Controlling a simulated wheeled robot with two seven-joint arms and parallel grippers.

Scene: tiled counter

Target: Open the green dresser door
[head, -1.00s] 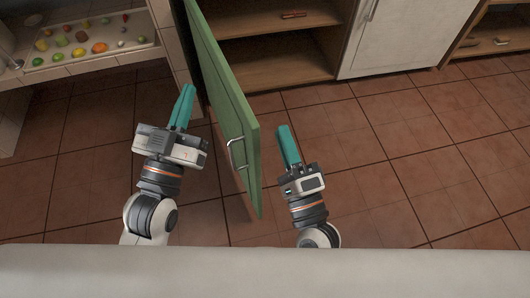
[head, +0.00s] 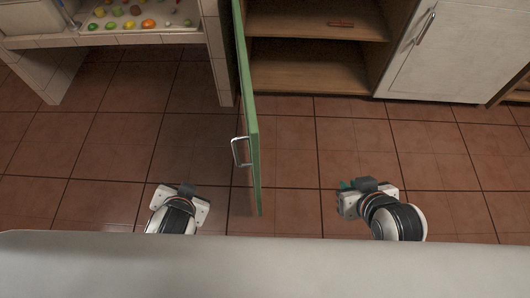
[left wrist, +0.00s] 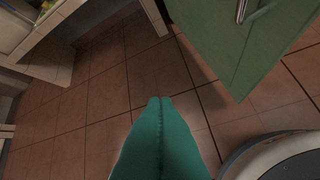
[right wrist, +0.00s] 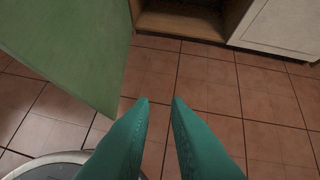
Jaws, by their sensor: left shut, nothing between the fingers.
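The green dresser door (head: 250,150) stands swung out from the dresser, seen almost edge-on in the head view. Its metal handle (head: 240,152) is on its left face and shows at the top of the left wrist view (left wrist: 241,10). My left gripper (head: 187,187) is left of the door, on the handle side, apart from it. Its teal fingers meet in the left wrist view (left wrist: 160,99), shut and empty. My right gripper (head: 348,186) is right of the door, on its inner side. Its fingers are apart and empty in the right wrist view (right wrist: 161,100).
A white cabinet (head: 455,55) is at the right. A tiled counter with a tray of colourful items (head: 135,22) is at the left. The tiled floor (head: 300,155) is clear.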

